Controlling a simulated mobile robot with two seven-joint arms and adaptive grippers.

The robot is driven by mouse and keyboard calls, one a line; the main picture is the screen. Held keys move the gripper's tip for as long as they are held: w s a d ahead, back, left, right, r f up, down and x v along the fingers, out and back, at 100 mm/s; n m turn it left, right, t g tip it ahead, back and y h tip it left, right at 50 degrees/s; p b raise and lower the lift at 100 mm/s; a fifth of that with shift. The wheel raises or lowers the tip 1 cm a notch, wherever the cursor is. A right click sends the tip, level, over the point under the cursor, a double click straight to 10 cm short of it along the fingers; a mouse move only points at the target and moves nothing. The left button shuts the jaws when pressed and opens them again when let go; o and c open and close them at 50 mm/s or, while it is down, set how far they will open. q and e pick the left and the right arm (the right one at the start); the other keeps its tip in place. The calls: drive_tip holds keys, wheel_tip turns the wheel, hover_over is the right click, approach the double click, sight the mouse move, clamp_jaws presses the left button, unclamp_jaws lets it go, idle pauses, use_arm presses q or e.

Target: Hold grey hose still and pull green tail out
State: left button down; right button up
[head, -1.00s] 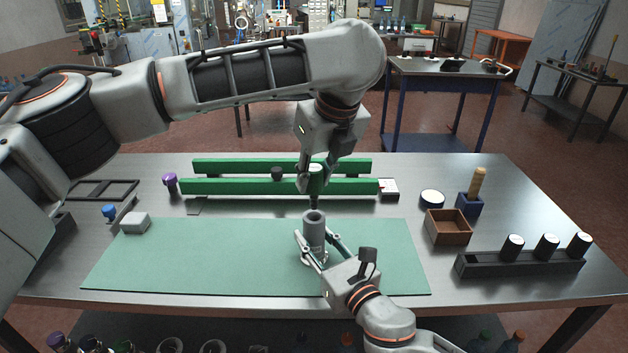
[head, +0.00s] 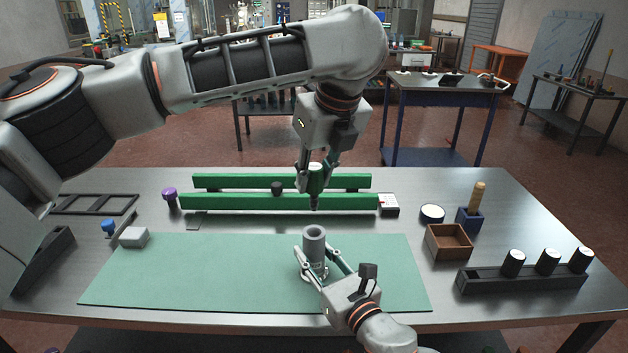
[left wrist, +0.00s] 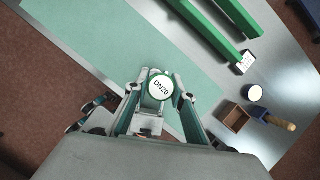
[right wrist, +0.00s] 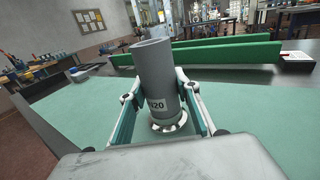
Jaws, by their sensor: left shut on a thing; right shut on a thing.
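The grey hose (head: 315,243) stands nearly upright over the green mat, its open top facing up. A pale ring (right wrist: 168,125) is at its foot. My right gripper (head: 314,262) is shut around the hose, one finger on each side; part of a "20" label shows in the right wrist view on the hose (right wrist: 154,72). The green tail (head: 315,180), with a white top and narrow dark lower end, is held above the hose, clear of it. My left gripper (head: 315,178) is shut on it from above. Its round "DN20" top (left wrist: 160,87) shows in the left wrist view.
Two green rails (head: 230,202) lie behind the mat (head: 180,275). At right are a wooden box (head: 449,242), a blue block with a wooden-handled tool (head: 477,200) and a black rack (head: 525,280) with several white-topped pieces. A grey block (head: 133,237) sits at the mat's left. Much of the mat is free.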

use_arm(q)
drive_tip(key=shift+r, duration=0.25)
use_arm(e)
drive_tip(key=shift+f, duration=0.1)
drive_tip(key=o, duration=1.3)
drive_tip(key=shift+o, duration=0.2)
